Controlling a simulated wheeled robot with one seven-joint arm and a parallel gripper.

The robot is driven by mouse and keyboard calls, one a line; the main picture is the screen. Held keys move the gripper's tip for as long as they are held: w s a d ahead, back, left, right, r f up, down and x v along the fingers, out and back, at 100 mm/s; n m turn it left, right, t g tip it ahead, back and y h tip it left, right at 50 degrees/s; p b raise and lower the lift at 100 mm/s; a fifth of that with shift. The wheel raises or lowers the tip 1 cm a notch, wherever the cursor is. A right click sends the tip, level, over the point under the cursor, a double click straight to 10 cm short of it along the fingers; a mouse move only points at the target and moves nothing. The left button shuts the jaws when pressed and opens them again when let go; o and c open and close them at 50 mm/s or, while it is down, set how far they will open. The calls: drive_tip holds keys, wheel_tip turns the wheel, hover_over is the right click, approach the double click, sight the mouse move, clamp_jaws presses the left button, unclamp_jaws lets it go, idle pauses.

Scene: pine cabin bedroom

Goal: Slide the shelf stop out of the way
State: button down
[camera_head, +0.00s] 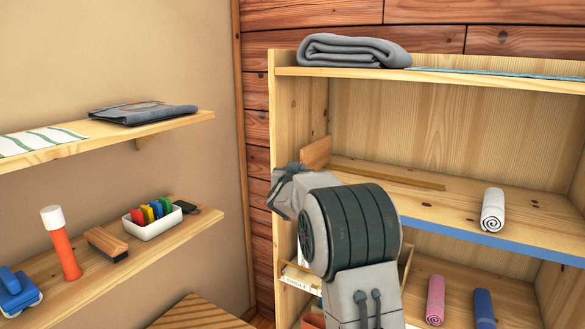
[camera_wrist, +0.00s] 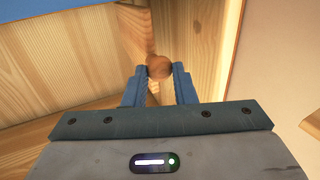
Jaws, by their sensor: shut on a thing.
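The shelf stop (camera_head: 316,152) looks like a small upright orange-brown wooden block at the left end of the middle shelf (camera_head: 540,222). A long wooden strip (camera_head: 385,174) runs right from it along the shelf. In the wrist view, my gripper (camera_wrist: 160,78) has its two blue fingers shut on a round wooden knob (camera_wrist: 159,65). The knob stands against a wood panel (camera_wrist: 135,30) that appears to be part of the stop. In the head view my arm covers the knob and my fingertips.
A rolled white towel (camera_head: 493,210) lies at the right of the middle shelf. A folded grey blanket (camera_head: 352,50) is on the top shelf. Pink (camera_head: 435,300) and blue (camera_head: 484,309) rolls lie below. Wall shelves with a white tray (camera_head: 154,222) are at left.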

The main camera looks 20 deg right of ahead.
drive_tip(key=c, duration=1.2)
unclamp_jaws()
drive_tip(key=shift+s+a, duration=0.1)
drive_tip(key=b+v, duration=0.4)
drive_tip(key=v, duration=0.9)
drive_tip(key=shift+s, duration=0.25)
